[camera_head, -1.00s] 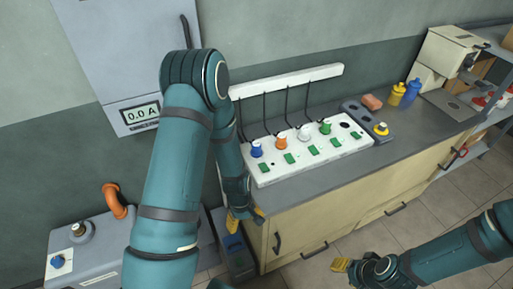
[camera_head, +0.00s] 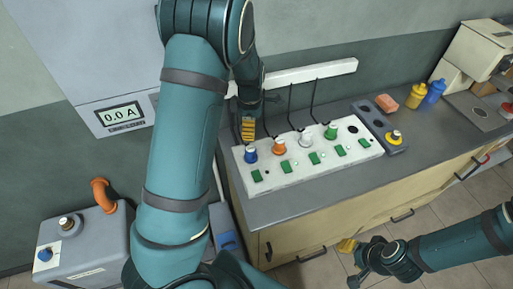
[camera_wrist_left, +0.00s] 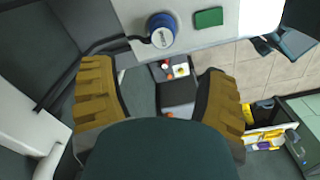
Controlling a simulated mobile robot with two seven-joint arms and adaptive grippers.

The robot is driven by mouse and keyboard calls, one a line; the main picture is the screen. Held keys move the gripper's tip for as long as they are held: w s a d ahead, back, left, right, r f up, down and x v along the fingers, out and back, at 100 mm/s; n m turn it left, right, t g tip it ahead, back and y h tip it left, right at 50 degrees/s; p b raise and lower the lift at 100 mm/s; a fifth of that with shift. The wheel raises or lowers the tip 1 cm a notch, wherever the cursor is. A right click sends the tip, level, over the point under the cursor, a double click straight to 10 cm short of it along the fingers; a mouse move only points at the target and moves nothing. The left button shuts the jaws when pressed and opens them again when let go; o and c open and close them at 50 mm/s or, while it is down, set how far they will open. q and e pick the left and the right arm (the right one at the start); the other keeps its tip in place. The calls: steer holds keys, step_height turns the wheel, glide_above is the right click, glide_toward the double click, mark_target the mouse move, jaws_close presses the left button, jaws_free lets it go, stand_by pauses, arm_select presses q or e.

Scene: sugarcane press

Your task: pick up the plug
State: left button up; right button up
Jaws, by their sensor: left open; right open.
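Several plugs stand in a white socket panel (camera_head: 310,165) on the counter: blue (camera_head: 251,155), orange (camera_head: 279,146), white (camera_head: 306,139) and green (camera_head: 331,131), with black cords behind. My left gripper (camera_head: 248,130) is just behind the blue plug, partly hidden by my arm. In the left wrist view its yellow fingers (camera_wrist_left: 158,97) are apart and empty, and the blue plug (camera_wrist_left: 162,30) is beyond them, outside the gap. My right gripper (camera_head: 353,262) is open and empty in front of the cabinet.
Green switches (camera_head: 314,158) line the panel's front. A white rail (camera_head: 310,72) runs along the wall behind. An orange block (camera_head: 387,102) and yellow (camera_head: 416,94) and blue (camera_head: 434,92) bottles stand at right. A wall box with a display (camera_head: 122,115) hangs at left.

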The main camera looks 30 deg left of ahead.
mark_target(251, 148)
arm_select(q)
steer(key=f, duration=0.5)
steer(key=f+b, duration=0.1)
steer(key=f, duration=0.1)
steer(key=shift+s+f, duration=0.2)
steer(key=shift+s, duration=0.05)
steer(key=shift+d+f+b, duration=0.1)
steer(key=shift+f+b, duration=0.35)
steer(key=shift+f, duration=2.65)
steer(key=shift+r, duration=0.1)
jaws_close()
